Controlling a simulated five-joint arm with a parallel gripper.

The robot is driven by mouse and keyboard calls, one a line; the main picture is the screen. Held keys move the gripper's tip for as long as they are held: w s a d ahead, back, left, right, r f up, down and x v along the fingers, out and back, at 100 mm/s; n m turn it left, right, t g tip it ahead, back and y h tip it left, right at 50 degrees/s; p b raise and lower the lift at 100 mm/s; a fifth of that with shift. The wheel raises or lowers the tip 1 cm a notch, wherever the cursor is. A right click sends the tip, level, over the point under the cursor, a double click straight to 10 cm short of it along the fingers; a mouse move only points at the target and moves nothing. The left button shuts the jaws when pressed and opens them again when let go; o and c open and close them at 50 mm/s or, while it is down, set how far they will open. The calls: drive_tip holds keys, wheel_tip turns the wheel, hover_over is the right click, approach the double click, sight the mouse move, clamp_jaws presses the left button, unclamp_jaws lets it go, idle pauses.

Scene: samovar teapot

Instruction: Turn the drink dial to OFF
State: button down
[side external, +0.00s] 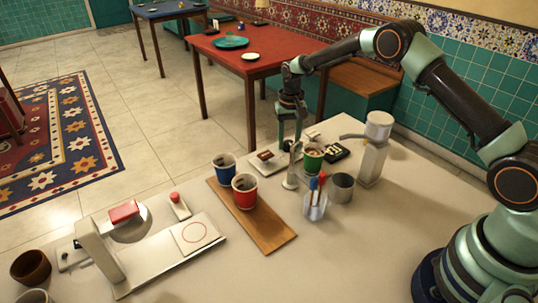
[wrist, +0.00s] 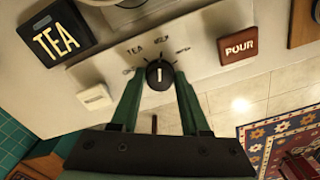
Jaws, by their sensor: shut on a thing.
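The drink dial (wrist: 160,73) is a small dark round knob with a white pointer line on a pale panel (wrist: 205,60). In the wrist view the line points about straight up, toward the top label of an arc of small labels. TEA reads at upper left; a small label at far left is too blurred to read surely. My gripper (wrist: 159,80) is shut on the dial, with one green finger on each side. In the side view my gripper (side external: 290,137) reaches down to the panel at the table's far edge, and its fingers hide the dial.
A brown POUR button (wrist: 238,45) and a black TEA block (wrist: 56,32) flank the dial, with a white switch (wrist: 94,97) nearby. A green cup (side external: 313,158), red cup (side external: 244,192) and blue cup (side external: 224,168) stand close to my gripper.

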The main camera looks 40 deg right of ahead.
drive_tip(key=n, duration=0.9)
drive_tip(key=shift+n, duration=0.4)
drive_tip(key=n, duration=0.4)
drive_tip(key=shift+n, duration=2.5)
drive_tip(key=shift+r, duration=0.1)
drive_tip(key=shift+c, duration=2)
unclamp_jaws()
